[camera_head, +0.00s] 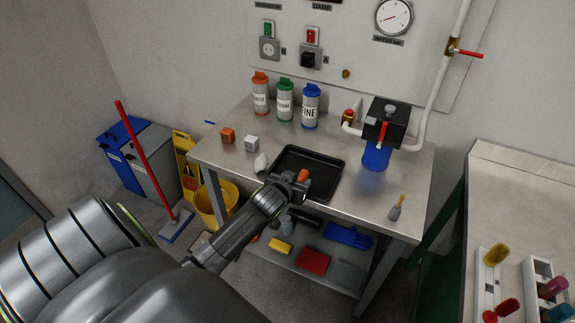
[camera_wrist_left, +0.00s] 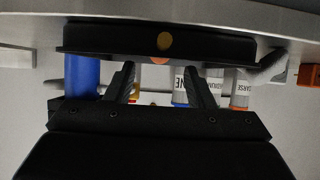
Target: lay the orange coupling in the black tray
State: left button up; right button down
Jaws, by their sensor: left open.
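The black tray (camera_head: 318,162) lies on the steel bench and shows upside down in the left wrist view (camera_wrist_left: 100,40). The orange coupling (camera_head: 302,175) is a small orange piece just past my left fingertips, over the tray's near part. My left gripper (camera_head: 288,184) is open at the tray's near edge, its two fingers apart in the left wrist view (camera_wrist_left: 163,78). A bit of orange shows at the tray's rim there (camera_wrist_left: 160,60), beside a brass-coloured disc (camera_wrist_left: 166,40). The gripper hides part of the coupling, so I cannot tell whether it touches the tray floor. My right gripper is not in view.
An orange cube (camera_head: 228,136), a white cube (camera_head: 252,143) and a pale piece (camera_head: 261,163) lie left of the tray. Three bottles (camera_head: 285,107) stand behind it. A blue-and-black filter unit (camera_head: 377,155) and a brush (camera_head: 396,210) are to the right.

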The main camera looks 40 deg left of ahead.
pick_arm(q)
jog(key=v, duration=0.7)
jog(key=shift+s, duration=0.15)
jog(key=s+a+f+m+g, duration=0.15)
jog(key=s+f, duration=0.35)
jog(key=f, duration=0.8)
jog(key=s+f+n+g, duration=0.1)
jog(key=s+f+g, duration=0.35)
jog(key=f, duration=0.85)
jog(key=s+d+f+g, duration=0.1)
jog(key=s+d+f, duration=0.1)
jog(key=s+f, duration=0.4)
jog(key=s+d+f+m+g+h, duration=0.1)
jog(key=s+f, duration=0.5)
jog(key=s, duration=0.8)
jog(key=s+d+f+g+h, duration=0.1)
jog(key=s+d+f+g, duration=0.1)
jog(key=s+f, duration=0.4)
jog(key=s+d, duration=0.1)
jog(key=s, duration=0.4)
jog(key=shift+d+f+m+g+b, duration=0.25)
jog(key=shift+d+m+g+b, duration=0.05)
jog(key=shift+d+m+b, duration=0.1)
